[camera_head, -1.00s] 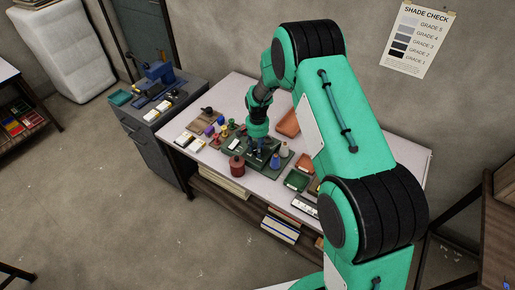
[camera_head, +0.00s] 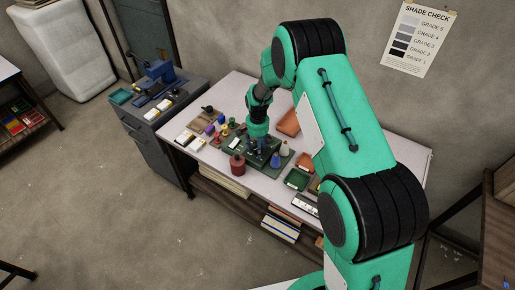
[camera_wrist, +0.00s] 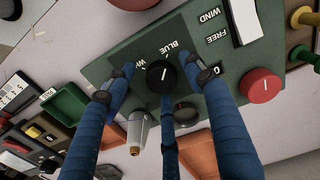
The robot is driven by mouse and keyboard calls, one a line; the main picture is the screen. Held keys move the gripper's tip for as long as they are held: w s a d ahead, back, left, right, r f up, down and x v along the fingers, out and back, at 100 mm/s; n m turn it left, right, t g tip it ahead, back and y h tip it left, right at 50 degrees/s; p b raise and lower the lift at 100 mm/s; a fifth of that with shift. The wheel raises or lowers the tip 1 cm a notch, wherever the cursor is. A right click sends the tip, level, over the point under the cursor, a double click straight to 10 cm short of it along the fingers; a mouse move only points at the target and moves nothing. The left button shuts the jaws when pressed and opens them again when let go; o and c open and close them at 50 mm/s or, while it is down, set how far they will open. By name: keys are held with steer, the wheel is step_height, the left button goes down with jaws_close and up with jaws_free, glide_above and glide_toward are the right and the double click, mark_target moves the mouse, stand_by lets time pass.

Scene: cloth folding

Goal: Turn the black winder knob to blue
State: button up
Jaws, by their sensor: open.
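The black winder knob (camera_wrist: 161,77) is a round dial with a white pointer line, on a dark green panel (camera_wrist: 110,65). In the wrist view, the word BLUE is printed just above it and a partly hidden label starting with "WH" at its upper left. My gripper (camera_wrist: 162,80) has blue fingers spread around the knob, one on each side and one below. They are open; whether any finger touches the knob I cannot tell. In the head view my gripper (camera_head: 258,146) is over the panel, and the knob is hidden there.
A red knob (camera_wrist: 260,86) sits right of the black one, near labels FREE and WIND. A grey cone (camera_wrist: 138,130) stands by the panel. A green tray (camera_wrist: 66,104) and orange tray (camera_wrist: 200,152) lie nearby.

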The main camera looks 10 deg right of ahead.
step_height(320, 180, up, 12)
stand_by(0.6)
stand_by(0.5)
steer(key=s+d+r+n+t, duration=0.1)
steer(key=s+r+n, duration=0.1)
steer(key=s+r, duration=0.85)
steer(key=s+d+r+n+t, duration=0.15)
steer(key=s+r, duration=0.45)
steer(key=r, duration=1)
steer(key=s+d+r+n+t, duration=0.1)
steer(key=s+r, duration=0.3)
steer(key=s, duration=0.9)
steer(key=s+d+r+n+t, duration=0.1)
steer(key=s+r+n+t, duration=0.1)
steer(key=s, duration=1.2)
steer(key=shift+v, duration=0.85)
steer(key=shift+w, duration=0.15)
